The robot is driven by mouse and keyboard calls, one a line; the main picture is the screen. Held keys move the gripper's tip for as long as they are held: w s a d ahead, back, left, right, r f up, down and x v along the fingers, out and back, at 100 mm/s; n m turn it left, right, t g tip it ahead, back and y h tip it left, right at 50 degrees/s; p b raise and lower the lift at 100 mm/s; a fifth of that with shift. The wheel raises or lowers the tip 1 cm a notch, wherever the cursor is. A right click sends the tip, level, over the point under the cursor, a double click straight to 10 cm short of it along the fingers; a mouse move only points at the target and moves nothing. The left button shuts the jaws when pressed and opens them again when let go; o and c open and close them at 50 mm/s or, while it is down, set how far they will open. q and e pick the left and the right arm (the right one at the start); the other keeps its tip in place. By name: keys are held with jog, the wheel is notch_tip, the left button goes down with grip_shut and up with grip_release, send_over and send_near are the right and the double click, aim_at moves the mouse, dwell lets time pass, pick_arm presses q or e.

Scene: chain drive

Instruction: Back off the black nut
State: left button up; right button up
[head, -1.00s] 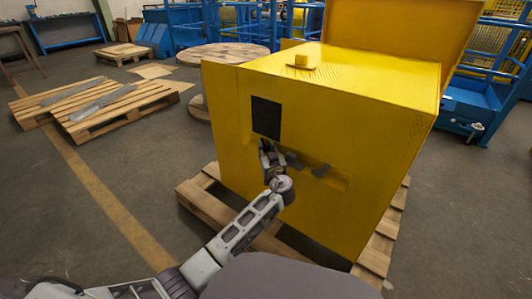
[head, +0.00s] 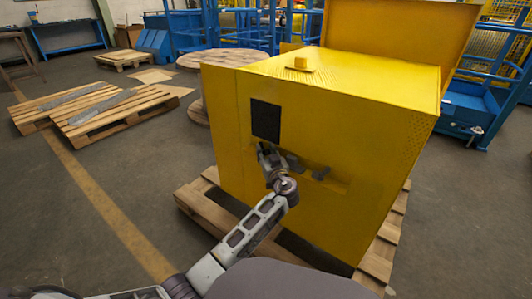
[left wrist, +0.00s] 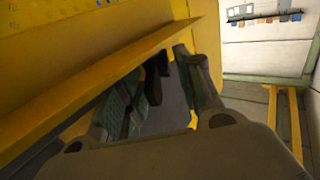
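The yellow housing (head: 340,135) stands on a pallet, with a dark square panel on its front face. Small dark parts stick out below that panel; the right one (head: 320,173) is clear of my gripper. Which of them is the black nut is too small to tell. My left gripper (head: 278,160) is at the front face, close to the left dark part and overlapping it in the head view. In the left wrist view its fingers (left wrist: 160,95) are spread apart, with a dark piece (left wrist: 153,80) showing between them. Contact cannot be made out. My right gripper is out of view.
The wooden pallet (head: 195,208) juts out under the housing. A yellow ledge (left wrist: 110,80) runs close beside my left fingers in the wrist view. More pallets (head: 90,105) lie at the left; blue frames stand behind.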

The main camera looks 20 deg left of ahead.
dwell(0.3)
pick_arm(q)
jog(key=shift+s+a+r+m+t+h+p, duration=0.15)
jog(key=shift+m+t+h+p, duration=0.5)
jog(key=shift+h+p, duration=0.7)
jog(key=shift+a+f+m+t+h+p, duration=0.1)
jog(key=shift+m+t+h+p, duration=0.55)
jog(key=shift+p, duration=1.15)
jog(key=shift+s+d, duration=0.1)
jog(key=shift+s, duration=0.15)
jog(key=p+v, duration=0.2)
jog(key=v, duration=1.1)
jog(key=shift+s+r, duration=0.2)
jog(key=shift+r, duration=0.05)
jog(key=shift+r, duration=0.1)
